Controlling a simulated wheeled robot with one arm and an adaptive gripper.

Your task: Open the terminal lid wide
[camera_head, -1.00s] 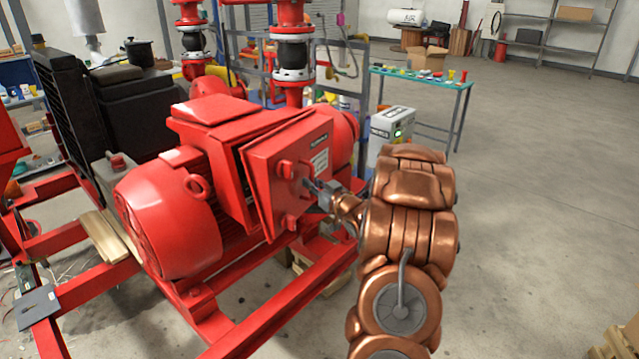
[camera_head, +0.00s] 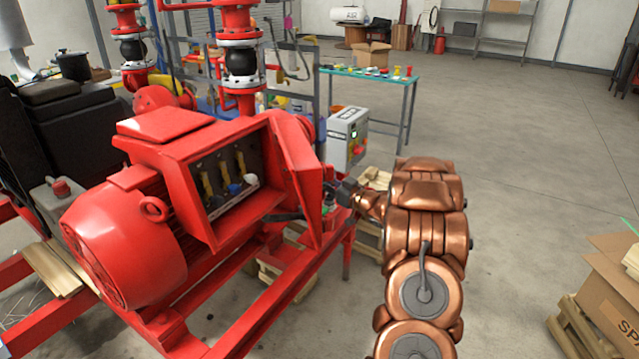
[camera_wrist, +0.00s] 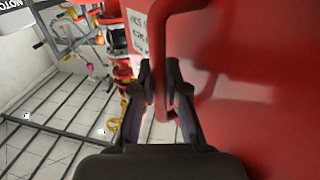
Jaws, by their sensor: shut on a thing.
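The red terminal lid (camera_head: 298,178) stands swung out to the right from the terminal box (camera_head: 175,185) on top of the red motor (camera_head: 120,245). The opening of the box shows yellow, blue and white terminals (camera_head: 228,178) inside. My gripper (camera_head: 340,190) is at the outer face of the lid. In the wrist view my gripper (camera_wrist: 160,100) is shut on the red lid handle (camera_wrist: 163,65), with one finger on each side of the bar. The lid's red face fills the right of that view.
A grey control box (camera_head: 347,137) stands behind the lid, near a green-topped table (camera_head: 370,75) with small items. A cardboard box (camera_head: 610,290) sits on a pallet at the right.

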